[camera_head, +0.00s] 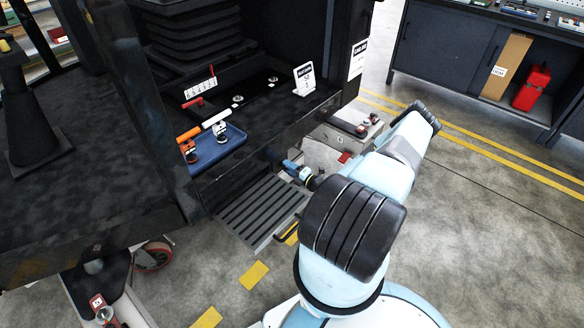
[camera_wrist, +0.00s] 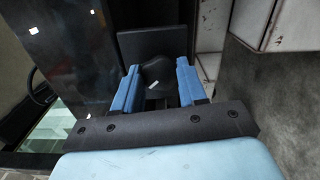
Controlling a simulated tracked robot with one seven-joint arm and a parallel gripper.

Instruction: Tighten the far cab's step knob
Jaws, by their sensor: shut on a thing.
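The step knob (camera_wrist: 157,72) is a black lobed knob with a small white mark, in the middle of the wrist view. A dark square plate (camera_wrist: 150,43) stands behind it. My gripper (camera_wrist: 156,86) has its two blue fingers on either side of the knob and is shut on it. In the head view my gripper (camera_head: 290,166) is low at the cab's side, just above the slatted grey step (camera_head: 262,212). The knob is too small and covered to make out there. The dark cab (camera_head: 268,125) rises behind the gripper.
A grey box (camera_head: 352,135) stands just beyond my gripper. A workbench (camera_head: 450,50) with a red can (camera_head: 532,88) is at the back right. The floor at right is clear.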

